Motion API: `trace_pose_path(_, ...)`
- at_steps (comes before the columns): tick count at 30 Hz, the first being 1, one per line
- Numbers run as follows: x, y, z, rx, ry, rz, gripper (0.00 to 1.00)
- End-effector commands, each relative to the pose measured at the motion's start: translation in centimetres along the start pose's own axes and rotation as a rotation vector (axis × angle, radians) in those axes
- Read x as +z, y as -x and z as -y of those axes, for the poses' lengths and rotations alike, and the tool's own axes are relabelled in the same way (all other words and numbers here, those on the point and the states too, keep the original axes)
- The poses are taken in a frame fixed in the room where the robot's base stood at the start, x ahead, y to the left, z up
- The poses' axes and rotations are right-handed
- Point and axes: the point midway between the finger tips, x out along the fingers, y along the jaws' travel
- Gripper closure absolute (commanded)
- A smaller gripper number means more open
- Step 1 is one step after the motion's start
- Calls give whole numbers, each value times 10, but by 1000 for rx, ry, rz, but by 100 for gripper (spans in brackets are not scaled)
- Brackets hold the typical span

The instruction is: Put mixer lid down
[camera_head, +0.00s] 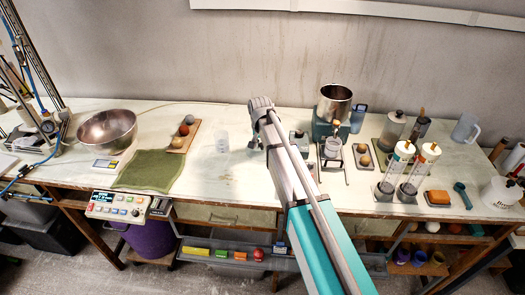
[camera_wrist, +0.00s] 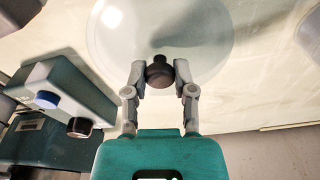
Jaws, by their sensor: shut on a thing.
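In the wrist view my gripper (camera_wrist: 160,75) is shut on the dark round knob of the mixer lid. The mixer lid (camera_wrist: 205,35) is a clear round disc with its far edge cut off by the frame. The pale worktop shows through it; I cannot tell whether the lid touches the worktop or hangs just above it. In the head view my arm hides most of the gripper, and I cannot make out the lid there. The mixer's steel pot (camera_head: 334,102) stands open on its teal base (camera_head: 322,128), right of my arm.
A teal device with knobs (camera_wrist: 75,100) is close to my gripper's left in the wrist view. A clear beaker (camera_head: 222,142) stands left of my arm. Farther left are a wooden tray with balls (camera_head: 183,137), a green cloth (camera_head: 150,169) and a steel bowl (camera_head: 107,130). Bare worktop (camera_head: 225,180) lies between.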

Motion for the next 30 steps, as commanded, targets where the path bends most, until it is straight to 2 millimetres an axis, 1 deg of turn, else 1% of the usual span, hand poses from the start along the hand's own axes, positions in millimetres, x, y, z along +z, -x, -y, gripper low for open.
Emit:
trace_pose_path(1, 1, -8, 0, 0, 0, 0, 100)
trace_pose_path(4, 2, -12, 0, 0, 0, 0, 100)
trace_pose_path(16, 2, -12, 0, 0, 0, 0, 100)
trace_pose_path(21, 2, -16, 0, 0, 0, 0, 100)
trace_pose_path(22, 2, -16, 0, 0, 0, 0, 62)
trace_pose_path(27, 2, -15, 0, 0, 0, 0, 31)
trace_pose_path(30, 2, -15, 0, 0, 0, 0, 31)
